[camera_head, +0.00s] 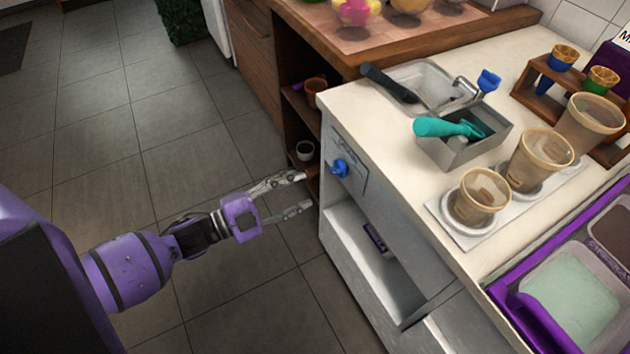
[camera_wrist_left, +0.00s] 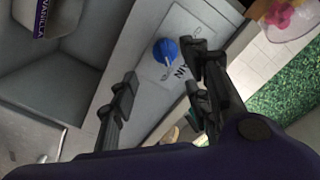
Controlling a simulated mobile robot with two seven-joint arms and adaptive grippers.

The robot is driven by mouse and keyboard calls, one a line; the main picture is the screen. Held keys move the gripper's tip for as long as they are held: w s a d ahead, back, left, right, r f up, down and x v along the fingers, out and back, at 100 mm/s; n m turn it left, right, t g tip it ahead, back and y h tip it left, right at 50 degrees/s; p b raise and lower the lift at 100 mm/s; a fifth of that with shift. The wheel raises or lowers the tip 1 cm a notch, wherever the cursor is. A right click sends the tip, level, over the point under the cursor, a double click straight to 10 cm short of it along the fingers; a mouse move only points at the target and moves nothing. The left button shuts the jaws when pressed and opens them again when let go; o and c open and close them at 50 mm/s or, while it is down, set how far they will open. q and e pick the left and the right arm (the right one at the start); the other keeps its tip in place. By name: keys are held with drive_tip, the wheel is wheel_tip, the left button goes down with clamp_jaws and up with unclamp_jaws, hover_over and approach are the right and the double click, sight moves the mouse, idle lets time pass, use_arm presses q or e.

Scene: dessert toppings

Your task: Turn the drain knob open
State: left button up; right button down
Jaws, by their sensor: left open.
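The blue drain knob (camera_head: 341,168) sits on a grey panel (camera_head: 349,150) on the front face of the counter. In the left wrist view the knob (camera_wrist_left: 166,50) shows beyond the fingertips, roughly between the two fingers, with a light pointer and part of a printed label beside it. My left gripper (camera_head: 304,191) is open and empty, a little to the left of the knob and slightly below it in the head view. Its fingers appear apart from the knob. My right gripper is in neither view.
An open shelf (camera_head: 352,230) lies below the panel. On the countertop are a small sink with a blue-handled tap (camera_head: 488,80), a metal bin with a teal-handled scoop (camera_head: 443,127), and several cups (camera_head: 480,194). The floor left of the counter is clear.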

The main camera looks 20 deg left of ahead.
sight(334, 174)
use_arm(q)
drive_tip(key=shift+v, duration=1)
drive_tip(key=shift+n, duration=0.5)
drive_tip(key=x, duration=1.2)
drive_tip(key=shift+w+r, duration=0.15)
drive_tip(key=c, duration=1)
drive_tip(key=shift+m, duration=0.5)
drive_tip(key=shift+c, duration=0.2)
